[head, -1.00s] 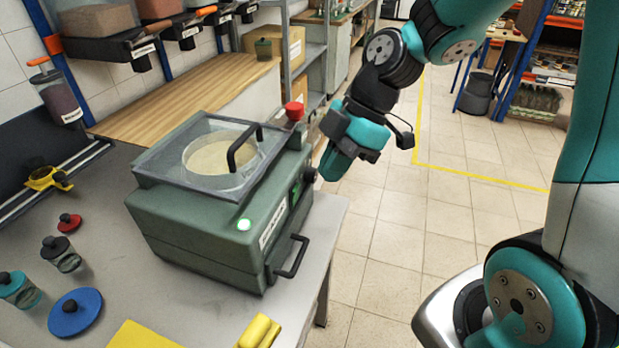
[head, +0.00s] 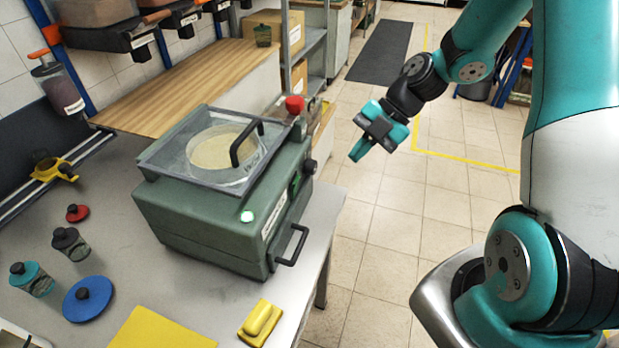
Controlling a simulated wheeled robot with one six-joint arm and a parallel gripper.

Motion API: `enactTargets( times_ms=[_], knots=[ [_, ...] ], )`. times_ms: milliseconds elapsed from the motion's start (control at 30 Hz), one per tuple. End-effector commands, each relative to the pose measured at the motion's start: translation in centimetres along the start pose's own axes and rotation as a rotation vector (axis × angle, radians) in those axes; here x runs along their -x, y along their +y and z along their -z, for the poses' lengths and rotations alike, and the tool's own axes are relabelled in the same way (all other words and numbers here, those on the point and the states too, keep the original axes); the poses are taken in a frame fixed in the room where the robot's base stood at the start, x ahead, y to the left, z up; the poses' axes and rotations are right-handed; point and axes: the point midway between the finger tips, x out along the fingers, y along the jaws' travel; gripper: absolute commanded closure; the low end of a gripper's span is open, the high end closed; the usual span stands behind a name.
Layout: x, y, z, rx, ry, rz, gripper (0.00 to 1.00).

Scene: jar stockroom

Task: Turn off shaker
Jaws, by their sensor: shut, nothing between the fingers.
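The shaker (head: 210,225) is a green box machine on the grey bench, with a clear lid over a round pale sieve (head: 222,150). A light (head: 247,216) on its front corner glows bright whitish green. A red mushroom button (head: 294,105) stands at its back right corner. A dark knob (head: 309,166) and a small green switch (head: 295,186) are on its right side, with a black handle (head: 291,252) lower down. My gripper (head: 358,152) is shut and empty, above the floor right of the shaker, apart from it and pointing down to the left.
On the bench (head: 110,245) are a blue lid (head: 88,300), a red lid (head: 77,212), small jars, a yellow sheet (head: 160,330) and a yellow block (head: 260,322). A wooden shelf top and a metal rack stand behind. The floor right of the bench is clear.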

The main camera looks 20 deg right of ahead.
Motion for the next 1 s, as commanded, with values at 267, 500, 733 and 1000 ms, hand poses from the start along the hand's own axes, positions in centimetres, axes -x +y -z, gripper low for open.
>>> enactTargets(
  times_ms=[267,500,733,1000],
  knots=[
    [-3.4,0.0,0.2,-0.002,0.007,0.004,1.00],
    [-8.6,0.0,0.3,-0.001,0.007,0.005,1.00],
    [-10.7,2.5,0.4,0.003,0.001,0.002,1.00],
    [-11.4,3.7,0.3,-0.001,0.001,0.001,1.00]
  ],
)
